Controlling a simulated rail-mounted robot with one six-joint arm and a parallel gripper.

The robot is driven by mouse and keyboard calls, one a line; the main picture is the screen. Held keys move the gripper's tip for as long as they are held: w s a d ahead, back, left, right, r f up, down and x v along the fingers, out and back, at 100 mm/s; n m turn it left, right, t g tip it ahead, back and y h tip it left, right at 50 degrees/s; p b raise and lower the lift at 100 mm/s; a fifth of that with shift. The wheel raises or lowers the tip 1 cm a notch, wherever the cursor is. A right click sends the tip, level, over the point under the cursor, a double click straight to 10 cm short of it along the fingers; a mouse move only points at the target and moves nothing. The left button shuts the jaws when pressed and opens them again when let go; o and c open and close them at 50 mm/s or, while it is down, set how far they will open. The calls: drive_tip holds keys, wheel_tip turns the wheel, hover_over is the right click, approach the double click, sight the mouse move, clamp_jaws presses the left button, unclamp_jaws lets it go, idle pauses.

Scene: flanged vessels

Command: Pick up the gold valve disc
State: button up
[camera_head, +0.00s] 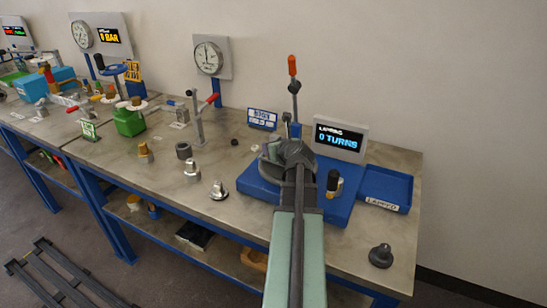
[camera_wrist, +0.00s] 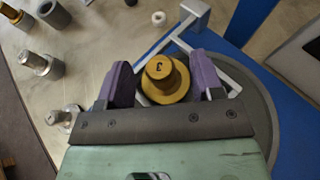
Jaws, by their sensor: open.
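The gold valve disc (camera_wrist: 160,82) has a flanged base and a raised round hub with a mark on top. In the wrist view it sits on the round grey plate (camera_wrist: 258,125). My gripper (camera_wrist: 160,70) is open, with one purple finger on each side of the disc. A small gap seems to show at the right finger; whether the left finger touches is unclear. In the head view my gripper (camera_head: 288,152) is over the blue-based lapping station (camera_head: 255,184) and hides the disc.
A display (camera_head: 340,138) reads "LAPPING 0 TURNS". A blue tray (camera_head: 386,188) labelled "LAPPED" is right of the station. A lever with an orange grip (camera_head: 292,66) rises behind my gripper. Several metal discs and plugs (camera_head: 219,190) stand left. A dark knob-shaped piece (camera_head: 380,256) stands front right.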

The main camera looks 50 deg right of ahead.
drive_tip(key=shift+r, duration=0.1)
drive_tip(key=shift+c, duration=0.2)
clamp_jaws()
drive_tip(key=shift+r, duration=0.1)
wheel_tip(320, 180, up, 20)
drive_tip(key=p, duration=2)
